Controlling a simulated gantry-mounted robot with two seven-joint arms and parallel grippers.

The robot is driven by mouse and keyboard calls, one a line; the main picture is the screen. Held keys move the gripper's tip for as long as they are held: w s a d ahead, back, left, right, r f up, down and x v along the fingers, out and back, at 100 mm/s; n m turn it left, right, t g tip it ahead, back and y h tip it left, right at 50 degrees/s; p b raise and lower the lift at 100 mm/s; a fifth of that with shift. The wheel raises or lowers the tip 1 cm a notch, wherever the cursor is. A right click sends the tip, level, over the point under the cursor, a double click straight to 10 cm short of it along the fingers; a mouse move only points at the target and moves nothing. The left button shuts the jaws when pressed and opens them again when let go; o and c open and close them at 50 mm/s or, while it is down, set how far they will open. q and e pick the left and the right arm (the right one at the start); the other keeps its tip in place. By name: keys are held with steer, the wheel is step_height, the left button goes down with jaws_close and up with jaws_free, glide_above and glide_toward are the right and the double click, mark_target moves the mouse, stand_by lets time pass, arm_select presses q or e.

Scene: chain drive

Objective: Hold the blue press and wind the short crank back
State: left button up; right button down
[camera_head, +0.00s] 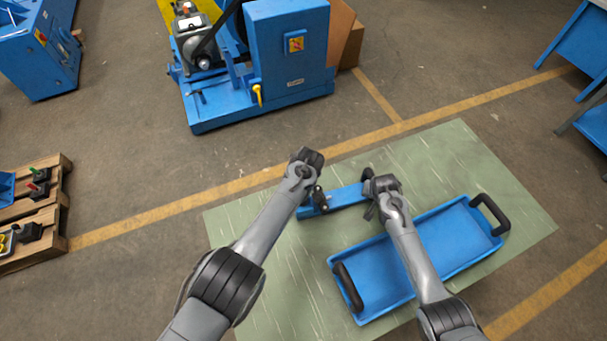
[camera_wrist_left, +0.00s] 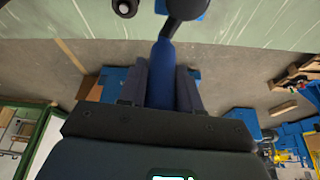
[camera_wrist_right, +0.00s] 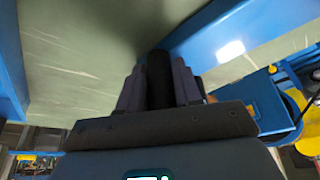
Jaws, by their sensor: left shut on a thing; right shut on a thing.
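The blue press (camera_head: 343,197) lies on the green mat, a long blue body between my two grippers. My left gripper (camera_head: 310,160) is at its left end. In the left wrist view its fingers are shut on a dark blue grip (camera_wrist_left: 160,75), joined to a black crank arm (camera_wrist_left: 184,8). My right gripper (camera_head: 378,187) is at the press's right end. In the right wrist view it is shut on a black cylindrical handle (camera_wrist_right: 159,80) beside the blue body (camera_wrist_right: 215,38). Both grippers partly hide the press ends in the head view.
A blue tray (camera_head: 450,238) with black end handles (camera_head: 490,214) lies right of the press, under my right forearm. The green mat (camera_head: 480,160) is clear towards the back right. A blue machine (camera_head: 290,60) stands behind; a wooden pallet (camera_head: 50,215) is at the left.

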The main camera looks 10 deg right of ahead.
arm_select(q)
steer(key=shift+a, duration=0.25)
steer(key=o, duration=1)
steer(key=shift+d, duration=0.1)
steer(key=shift+d+r, duration=0.1)
steer(key=shift+r, duration=0.05)
steer(key=shift+r, duration=0.1)
steer(key=shift+s+d+r, duration=0.1)
steer(key=shift+s+r, duration=0.05)
steer(key=shift+r, duration=0.3)
steer(key=shift+s+r, duration=0.35)
steer(key=shift+r, duration=0.25)
steer(key=v, duration=0.9)
steer(key=shift+r, duration=0.1)
